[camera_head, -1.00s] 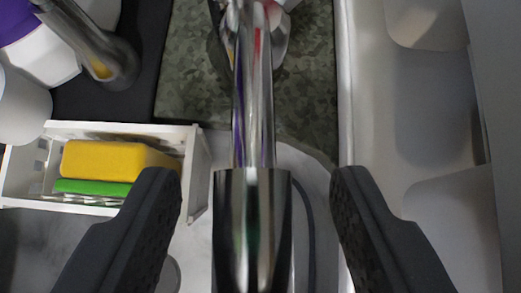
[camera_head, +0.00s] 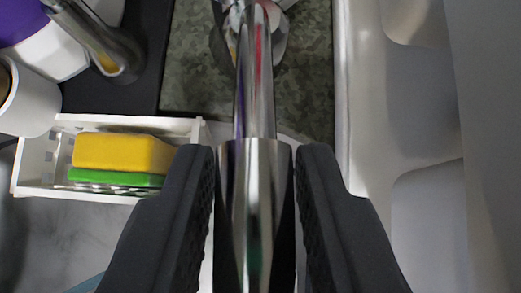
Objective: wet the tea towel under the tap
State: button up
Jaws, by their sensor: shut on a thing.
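The chrome tap (camera_head: 255,100) runs down the middle of the view, from its base near the top to a thicker cylindrical end at the bottom. My gripper (camera_head: 256,160) is shut on that thick end of the tap, with one dark finger on each side of it. No tea towel can be made out for sure. A small blue patch (camera_head: 92,284) shows at the bottom left edge, and I cannot tell what it is.
A white caddy (camera_head: 40,160) holding a yellow and green sponge (camera_head: 120,153) is left of the tap. White cups (camera_head: 32,100) and a metal tube (camera_head: 100,40) are at upper left. A white ridged surface (camera_head: 400,130) fills the right side.

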jog(key=o, duration=0.9)
jog(key=shift+s+r, duration=0.1)
jog(key=shift+r, duration=0.05)
jog(key=v, duration=0.6)
jog(key=shift+s+r, duration=0.25)
jog(key=shift+s, duration=0.05)
